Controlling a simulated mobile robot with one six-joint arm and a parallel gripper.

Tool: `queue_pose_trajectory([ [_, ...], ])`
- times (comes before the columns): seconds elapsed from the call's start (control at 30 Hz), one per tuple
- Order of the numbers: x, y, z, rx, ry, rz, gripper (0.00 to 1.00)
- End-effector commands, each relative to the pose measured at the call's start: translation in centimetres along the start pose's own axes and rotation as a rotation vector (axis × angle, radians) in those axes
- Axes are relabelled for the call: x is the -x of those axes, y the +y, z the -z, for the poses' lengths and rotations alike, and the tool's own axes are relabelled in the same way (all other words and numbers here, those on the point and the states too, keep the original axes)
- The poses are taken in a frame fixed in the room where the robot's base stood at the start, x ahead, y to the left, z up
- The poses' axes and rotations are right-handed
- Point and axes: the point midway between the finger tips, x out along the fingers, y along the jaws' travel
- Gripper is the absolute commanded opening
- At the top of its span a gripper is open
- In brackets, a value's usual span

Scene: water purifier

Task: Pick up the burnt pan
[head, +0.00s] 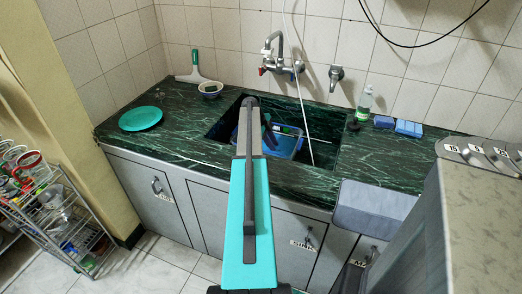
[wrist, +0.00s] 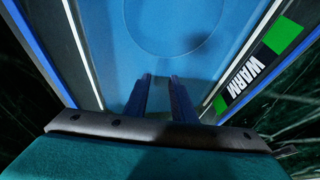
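I cannot make out a burnt pan in either view. In the head view a blue basin (head: 286,146) sits in the dark sink (head: 322,122), partly hidden behind my arm. The wrist view shows the basin's blue floor (wrist: 180,60) with a faint circle on it and no pan there. My gripper (wrist: 160,77) points down toward this floor. Its two dark blue fingers stand apart with an empty gap between them, so it is open and holds nothing. In the head view my arm hides most of the gripper.
A "WARM" label (wrist: 245,79) with green patches lies along the right in the wrist view. A teal plate (head: 141,118), a small bowl (head: 210,89), a bottle (head: 364,104) and blue sponges (head: 397,126) stand on the green counter (head: 180,130). The tap (head: 281,62) overhangs the sink.

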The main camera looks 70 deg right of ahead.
Motion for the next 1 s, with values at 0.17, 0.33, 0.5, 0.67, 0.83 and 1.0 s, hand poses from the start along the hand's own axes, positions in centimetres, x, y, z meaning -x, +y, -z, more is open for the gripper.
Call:
queue_pose_trajectory([
  [0.17, -2.0, 0.0, 0.0, 0.000, 0.001, -0.001, 0.23],
  [0.33, -3.0, 0.0, 0.0, -0.001, 0.000, 0.001, 0.23],
  [0.5, -3.1, 0.0, 0.0, -0.002, 0.000, 0.001, 0.23],
  [0.67, -3.1, 0.0, 0.0, -0.002, 0.000, 0.001, 0.23],
  [0.83, -3.1, 0.0, 0.1, -0.002, 0.000, 0.000, 0.23],
  [1.0, -3.1, 0.0, 0.1, -0.002, 0.000, 0.000, 0.03],
])
